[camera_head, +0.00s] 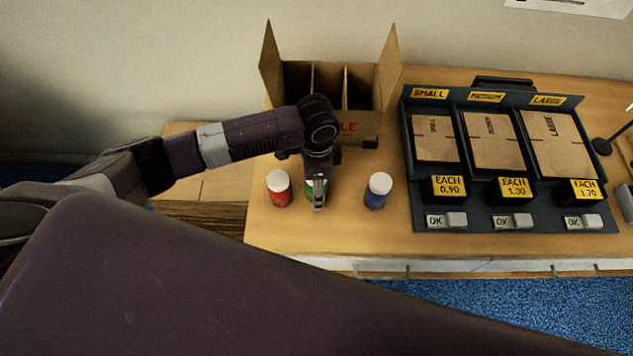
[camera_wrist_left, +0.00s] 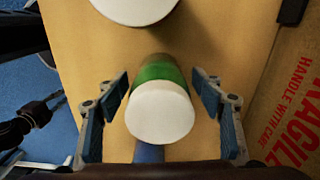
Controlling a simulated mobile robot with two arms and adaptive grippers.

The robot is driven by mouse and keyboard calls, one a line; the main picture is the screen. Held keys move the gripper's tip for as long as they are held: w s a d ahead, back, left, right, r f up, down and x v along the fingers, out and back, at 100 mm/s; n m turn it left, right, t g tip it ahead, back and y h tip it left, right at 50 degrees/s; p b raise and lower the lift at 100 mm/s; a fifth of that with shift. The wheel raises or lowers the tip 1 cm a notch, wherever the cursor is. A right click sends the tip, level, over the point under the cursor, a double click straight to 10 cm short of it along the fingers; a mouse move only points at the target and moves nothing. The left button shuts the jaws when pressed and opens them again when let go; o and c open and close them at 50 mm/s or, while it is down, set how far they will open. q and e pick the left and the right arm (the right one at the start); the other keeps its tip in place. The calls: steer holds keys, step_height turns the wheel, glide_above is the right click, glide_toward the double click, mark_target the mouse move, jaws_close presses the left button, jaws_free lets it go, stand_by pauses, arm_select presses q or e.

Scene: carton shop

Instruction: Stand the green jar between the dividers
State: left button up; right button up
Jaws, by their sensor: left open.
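The green jar (camera_head: 309,189) stands on the table, mostly hidden behind my left gripper (camera_head: 318,192) in the head view. In the left wrist view the green jar (camera_wrist_left: 158,72) shows its white lid, and it sits between the two open fingers of my left gripper (camera_wrist_left: 162,88), with a gap on each side. The open carton (camera_head: 367,126) stands behind the arm, with upright dividers (camera_head: 345,88) splitting it into compartments. Its lettered side (camera_wrist_left: 295,110) shows at the right of the wrist view.
A red jar (camera_head: 279,190) stands left of the gripper and a blue jar (camera_head: 377,192) right of it, both white-lidded. A dark display rack (camera_head: 408,150) of flat cartons fills the table's right. Brown flat board (camera_head: 215,185) lies at left. The table front is clear.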

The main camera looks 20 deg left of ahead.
arm_select(q)
steer(key=c, duration=1.5)
steer(key=shift+r, duration=0.1)
